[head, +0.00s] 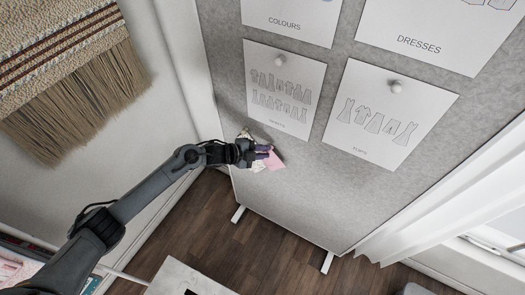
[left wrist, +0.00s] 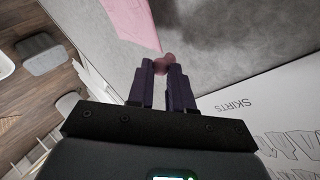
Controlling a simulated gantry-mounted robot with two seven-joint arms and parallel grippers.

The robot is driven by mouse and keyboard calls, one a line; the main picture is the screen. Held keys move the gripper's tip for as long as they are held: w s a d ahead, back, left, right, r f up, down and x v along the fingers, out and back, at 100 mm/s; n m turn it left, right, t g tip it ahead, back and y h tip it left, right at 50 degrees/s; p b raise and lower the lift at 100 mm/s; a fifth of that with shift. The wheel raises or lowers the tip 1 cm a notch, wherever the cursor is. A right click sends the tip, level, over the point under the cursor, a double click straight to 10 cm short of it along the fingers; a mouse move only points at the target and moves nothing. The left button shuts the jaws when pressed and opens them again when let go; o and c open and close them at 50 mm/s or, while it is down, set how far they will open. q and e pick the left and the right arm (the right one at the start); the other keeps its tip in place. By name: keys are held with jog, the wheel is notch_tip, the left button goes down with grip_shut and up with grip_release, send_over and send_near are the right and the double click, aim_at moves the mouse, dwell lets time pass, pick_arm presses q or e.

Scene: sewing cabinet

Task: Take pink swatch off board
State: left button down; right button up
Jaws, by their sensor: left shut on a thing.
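The pink swatch (head: 276,161) is at the lower left of the grey board (head: 310,185), by my left gripper's tip. In the left wrist view the pink swatch (left wrist: 130,20) extends away beyond the fingertips, its near corner by a small round pinkish pin head (left wrist: 167,64). My left gripper (head: 265,154) reaches the board, its dark purple fingers (left wrist: 168,72) closed on the pin head. I cannot tell whether the pin is still in the board. My right gripper is out of view.
Wooden floor (head: 255,245) lies below; a white curtain (head: 455,185) is at right.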

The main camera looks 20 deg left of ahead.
pick_arm(q)
jog(key=shift+s, duration=0.1)
jog(key=shift+s+r+p, duration=0.2)
jog(key=shift+s+p, duration=0.35)
jog(key=shift+p, duration=0.15)
jog(key=s+a+p, duration=0.1)
jog(key=s+p, duration=0.5)
jog(key=s, duration=0.2)
jog(key=shift+s+f, duration=0.15)
jog(key=shift+s, duration=0.2)
